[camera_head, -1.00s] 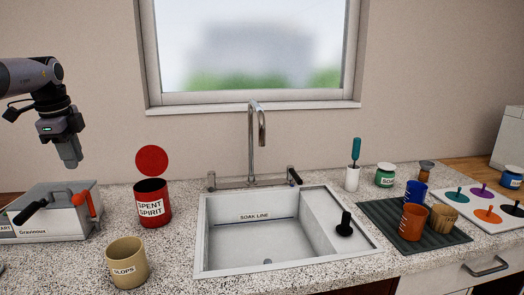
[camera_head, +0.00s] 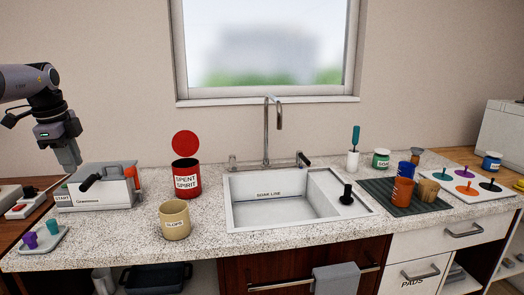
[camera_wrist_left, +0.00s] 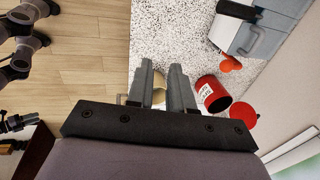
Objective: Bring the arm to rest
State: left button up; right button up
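My left gripper (camera_head: 67,157) hangs fingers-down at the left, above and behind the grey Gravinous machine (camera_head: 101,197). In the left wrist view its two fingers (camera_wrist_left: 160,72) stand apart with nothing held between them. The beige SLOPS cup (camera_wrist_left: 159,80) shows beyond the gap.
The red SPENT SPIRIT can (camera_head: 187,184) and SLOPS cup (camera_head: 174,224) stand left of the sink (camera_head: 232,213). A green mat (camera_head: 381,202) with cups lies right. A small tray (camera_head: 43,251) holds purple and teal pieces.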

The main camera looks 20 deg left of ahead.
pick_arm(q)
jog(key=s+a+f+h, duration=0.1)
jog(key=s+a+f, duration=0.1)
jog(key=f, duration=0.4)
jog(key=s+a+f+h, duration=0.1)
jog(key=s+a+f, duration=0.2)
jog(key=f, duration=0.3)
jog(key=s+d+f+n+t+h, duration=0.1)
jog(key=s+d+f+t, duration=0.2)
jog(key=f, duration=0.6)
jog(key=s+d+f+n+t+h, duration=0.1)
jog(key=s+d+f, duration=0.2)
jog(key=s+f, duration=0.45)
jog(key=s+d+f+n+t, duration=0.15)
jog(key=d+f, duration=0.25)
jog(key=f, duration=0.6)
jog(key=s+d+f+n+t, duration=0.15)
jog(key=d+f, duration=0.25)
jog(key=d, duration=0.6)
jog(key=s+d+f+n+t, duration=0.1)
jog(key=s+d+f+n, duration=0.15)
jog(key=d+f, duration=0.45)
jog(key=w+d+r+n, duration=0.1)
jog(key=d+r, duration=0.2)
jog(key=d, duration=0.7)
jog(key=w+d+r+n+y, duration=0.1)
jog(key=d+r, duration=0.2)
jog(key=d, duration=0.7)
jog(key=shift+w+r, duration=0.2)
jog(key=shift+r, duration=0.05)
